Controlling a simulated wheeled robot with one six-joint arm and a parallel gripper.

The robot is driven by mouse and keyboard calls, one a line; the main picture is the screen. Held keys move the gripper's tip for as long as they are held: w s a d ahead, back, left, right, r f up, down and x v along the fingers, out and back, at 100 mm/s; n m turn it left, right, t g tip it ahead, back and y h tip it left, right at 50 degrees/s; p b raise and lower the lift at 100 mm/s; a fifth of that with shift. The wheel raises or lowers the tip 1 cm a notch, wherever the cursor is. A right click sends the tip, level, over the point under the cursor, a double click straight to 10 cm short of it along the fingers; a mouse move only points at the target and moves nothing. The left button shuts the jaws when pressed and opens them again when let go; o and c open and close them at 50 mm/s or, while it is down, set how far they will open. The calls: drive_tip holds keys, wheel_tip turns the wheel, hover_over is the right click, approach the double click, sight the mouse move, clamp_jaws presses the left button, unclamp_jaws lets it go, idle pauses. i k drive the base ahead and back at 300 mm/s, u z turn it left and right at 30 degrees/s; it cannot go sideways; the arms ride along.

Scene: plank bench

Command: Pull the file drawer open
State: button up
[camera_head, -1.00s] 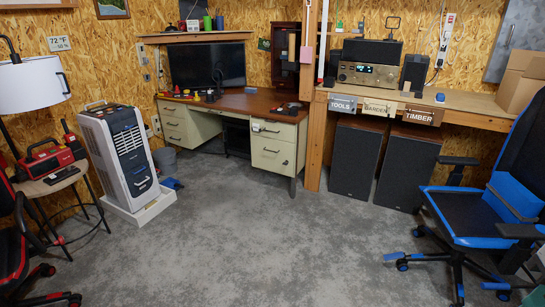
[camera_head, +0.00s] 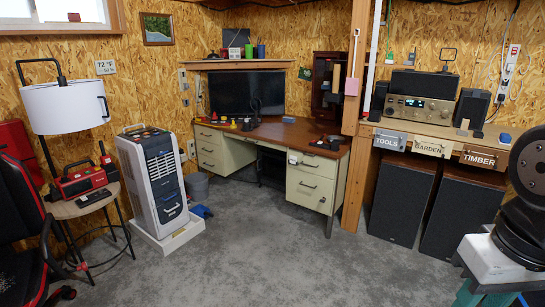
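The cream metal desk (camera_head: 225,152) with a brown top stands in the far corner. Its right pedestal has a shallower upper drawer (camera_head: 328,170) and a deeper file drawer (camera_head: 300,194) below, with a dark handle. The file drawer looks shut, flush with the pedestal front. Dark links of my arm show at the right edge. My gripper is not in view, so whether it is open or shut does not show.
Grey floor (camera_head: 255,262) is clear before the desk. A white air cooler (camera_head: 153,180) and a side table (camera_head: 82,206) stand left. A wooden post (camera_head: 357,110) and black speakers (camera_head: 408,203) stand right of the desk. A red-black chair (camera_head: 22,215) is at the left edge.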

sight(305, 188)
drive_tip(key=u, duration=0.55)
drive_tip(key=i, duration=3)
drive_tip(key=z, duration=0.75)
drive_tip(key=i, duration=0.7)
drive_tip(key=z, duration=0.3)
